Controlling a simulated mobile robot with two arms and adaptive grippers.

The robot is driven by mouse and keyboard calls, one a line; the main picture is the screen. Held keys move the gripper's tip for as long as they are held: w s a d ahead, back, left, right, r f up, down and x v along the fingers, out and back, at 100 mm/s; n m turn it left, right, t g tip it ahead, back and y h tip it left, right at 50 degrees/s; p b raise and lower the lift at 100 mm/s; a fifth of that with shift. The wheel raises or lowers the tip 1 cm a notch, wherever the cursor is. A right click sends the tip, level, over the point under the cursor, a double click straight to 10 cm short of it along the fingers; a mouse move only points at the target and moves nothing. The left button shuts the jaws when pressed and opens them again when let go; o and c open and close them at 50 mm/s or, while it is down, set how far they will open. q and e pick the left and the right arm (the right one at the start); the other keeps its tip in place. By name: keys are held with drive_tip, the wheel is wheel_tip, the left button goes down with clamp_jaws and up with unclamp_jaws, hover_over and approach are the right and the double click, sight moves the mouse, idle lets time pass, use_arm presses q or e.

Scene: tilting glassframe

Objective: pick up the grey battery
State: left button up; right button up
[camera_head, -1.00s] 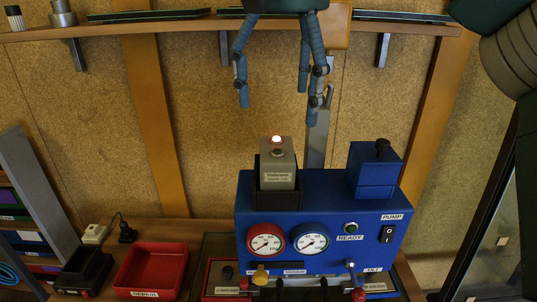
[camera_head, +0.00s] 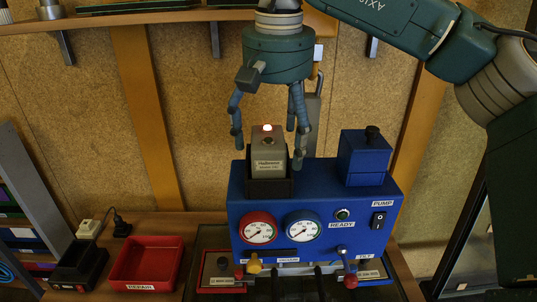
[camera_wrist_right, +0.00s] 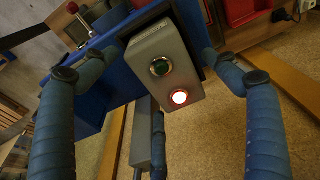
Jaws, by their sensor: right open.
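The grey battery (camera_head: 267,152) stands upright in a dark holder (camera_head: 270,188) on top of the blue pump unit (camera_head: 235,205). A red light glows on its top. My right gripper (camera_head: 268,150) is above and around the battery, open, with its fingers spread to the left and right of it. My left gripper is not in view.
A blue block with a black knob (camera_head: 365,158) stands right of the battery on the same unit. Gauges and switches cover the unit's front. A red tray (camera_head: 178,263) and a black charger-like box (camera_head: 80,268) lie left on the bench. A shelf (camera_head: 170,16) runs behind.

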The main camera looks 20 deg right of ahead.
drive_tip(key=shift+s+a, duration=0.1)
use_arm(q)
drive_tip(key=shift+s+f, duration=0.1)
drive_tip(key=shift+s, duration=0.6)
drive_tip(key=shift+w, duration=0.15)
use_arm(e)
drive_tip(key=shift+f, duration=0.1)
drive_tip(key=shift+f, duration=0.15)
drive_tip(key=c, duration=1.9)
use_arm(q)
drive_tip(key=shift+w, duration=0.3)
use_arm(e)
drive_tip(key=shift+o, duration=0.2)
